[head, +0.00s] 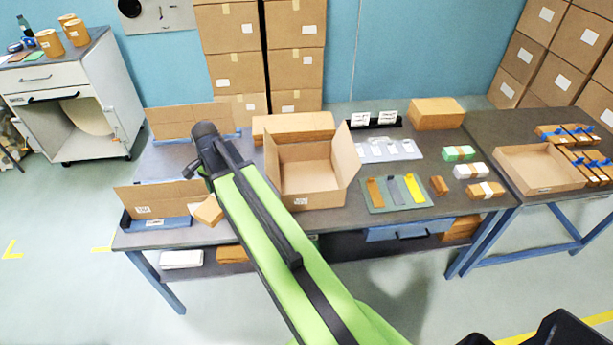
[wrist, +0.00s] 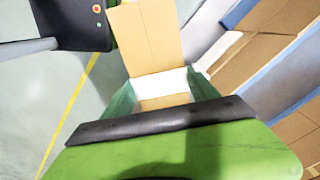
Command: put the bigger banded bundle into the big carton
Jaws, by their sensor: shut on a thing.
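My gripper (wrist: 162,92) is shut on a kraft-brown bundle with a white band (wrist: 150,38); the band lies between the green fingers. In the head view the held bundle (head: 208,211) shows beside my arm, over the left front of the table; the fingertips are hidden there. Another brown bundle with a white band (head: 487,190) lies at the table's right front edge. I cannot tell their sizes apart surely. The big carton (head: 317,197) stands open in the middle of the table, right of my arm, its flaps spread. Its visible inside looks empty.
A mat with coloured strips (head: 377,207) lies right of the carton. White-wrapped (head: 468,171) and green-wrapped (head: 458,153) packs lie farther right. Upright cardboard pieces (head: 160,201) stand at left. A shallow open carton (head: 540,170) is on the right table.

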